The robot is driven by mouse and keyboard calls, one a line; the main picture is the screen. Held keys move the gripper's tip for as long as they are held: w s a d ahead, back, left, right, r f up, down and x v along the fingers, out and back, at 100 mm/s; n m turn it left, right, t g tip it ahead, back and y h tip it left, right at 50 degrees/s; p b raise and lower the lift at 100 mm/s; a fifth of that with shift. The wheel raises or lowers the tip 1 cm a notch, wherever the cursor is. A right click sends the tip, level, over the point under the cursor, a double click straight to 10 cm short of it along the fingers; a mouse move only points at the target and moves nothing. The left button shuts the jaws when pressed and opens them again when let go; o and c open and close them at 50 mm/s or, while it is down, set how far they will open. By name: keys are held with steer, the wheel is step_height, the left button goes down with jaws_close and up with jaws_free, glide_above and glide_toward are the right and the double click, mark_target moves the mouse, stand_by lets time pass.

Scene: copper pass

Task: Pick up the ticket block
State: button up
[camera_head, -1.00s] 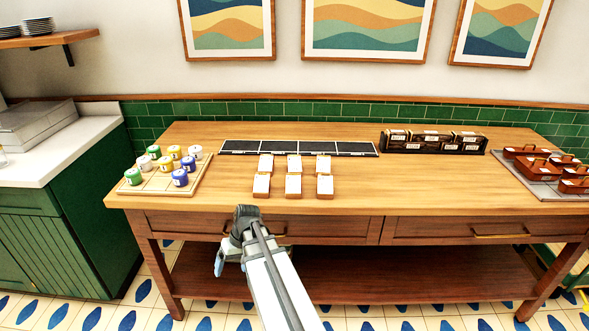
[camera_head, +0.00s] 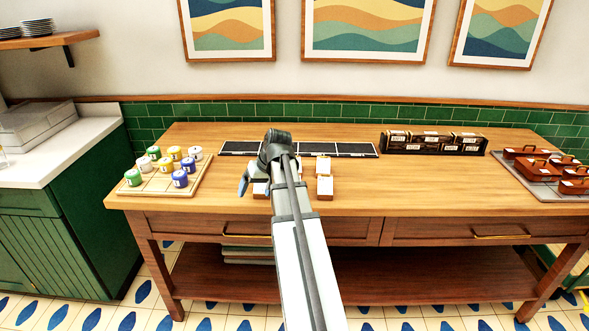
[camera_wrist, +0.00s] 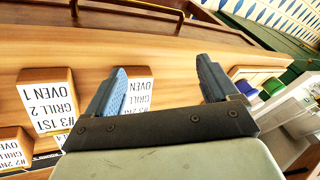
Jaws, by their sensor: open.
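The ticket blocks are small wooden blocks with white printed labels, standing near the front of the wooden table. In the head view a right-hand block (camera_head: 325,187) shows in front of another block (camera_head: 323,165); my arm covers most of the left and middle ones. My gripper (camera_wrist: 162,88) is open and empty, above the left blocks. In the wrist view one block (camera_wrist: 137,95) is partly behind the left finger. A block labelled "#3 1ST GRILL 2 OVEN 1" (camera_wrist: 48,103) stands outside that finger, with another block (camera_wrist: 14,150) at the lower left.
A board of coloured jars (camera_head: 147,187) stands left on the table. A black strip (camera_head: 355,149) lies behind the blocks. A black rack (camera_head: 432,152) and a tray of brown handled boxes (camera_head: 548,190) are to the right. The table's right-centre is clear.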

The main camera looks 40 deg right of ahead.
steer(key=w+d+r+m+g+h, duration=0.15)
steer(key=d+r, duration=0.25)
steer(key=d, duration=0.6)
steer(key=w+d+r+m+t+h, duration=0.1)
steer(key=w+d+r+m+h, duration=0.2)
steer(key=d, duration=0.7)
steer(key=shift+h, duration=0.25)
steer(key=shift+s+f+x, duration=0.1)
steer(key=shift+s+x, duration=0.1)
steer(key=shift+x, duration=1.75)
steer(key=shift+s+f+x, duration=0.1)
steer(key=shift+s+x, duration=0.15)
steer(key=shift+x, duration=1.7)
steer(key=shift+s+x, duration=0.2)
steer(key=shift+x, duration=1.7)
steer(key=shift+d+f, duration=0.15)
steer(key=shift+c, duration=0.4)
steer(key=c, duration=1)
